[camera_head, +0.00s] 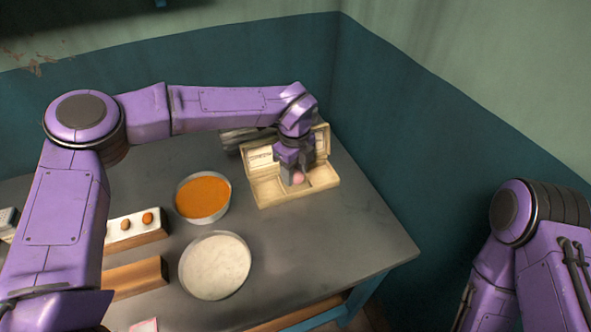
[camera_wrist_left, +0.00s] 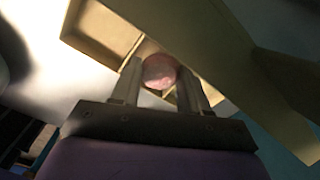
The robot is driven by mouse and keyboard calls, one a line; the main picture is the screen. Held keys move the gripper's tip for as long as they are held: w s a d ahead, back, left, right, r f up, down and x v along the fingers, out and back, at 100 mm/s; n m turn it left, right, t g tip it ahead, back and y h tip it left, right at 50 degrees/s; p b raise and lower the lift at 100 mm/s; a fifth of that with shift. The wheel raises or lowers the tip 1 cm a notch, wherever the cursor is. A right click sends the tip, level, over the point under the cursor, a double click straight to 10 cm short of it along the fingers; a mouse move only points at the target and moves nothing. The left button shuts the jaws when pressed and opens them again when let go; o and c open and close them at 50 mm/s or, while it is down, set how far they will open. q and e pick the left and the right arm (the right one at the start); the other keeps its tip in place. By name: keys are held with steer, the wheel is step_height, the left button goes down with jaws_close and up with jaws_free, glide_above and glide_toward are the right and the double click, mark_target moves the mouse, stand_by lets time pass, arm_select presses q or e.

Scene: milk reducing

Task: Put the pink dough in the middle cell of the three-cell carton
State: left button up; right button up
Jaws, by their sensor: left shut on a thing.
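The pink dough (camera_head: 298,178) is a small round lump held between the fingers of my left gripper (camera_head: 292,176). It also shows in the left wrist view (camera_wrist_left: 159,71) between the two fingertips of the left gripper (camera_wrist_left: 160,82). The pale carton (camera_head: 268,199) stands open at the back right of the table, its lid raised behind. The gripper points down over the carton, around its middle; the exact height of the dough above the cell floor is hard to tell. Cell dividers show in the left wrist view on the carton (camera_wrist_left: 103,28). My right gripper is not visible.
A bowl of orange contents (camera_head: 203,197) and a bowl of whitish contents (camera_head: 215,266) stand left of the carton. A block with small brown pieces (camera_head: 137,229) and a wooden block (camera_head: 135,279) lie further left. The table (camera_head: 335,238) is clear to the front right.

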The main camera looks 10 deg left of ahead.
arm_select(q)
steer(key=o, duration=1.1)
step_height(320, 180, up, 10)
steer(key=b, duration=0.2)
steer(key=shift+r, duration=0.25)
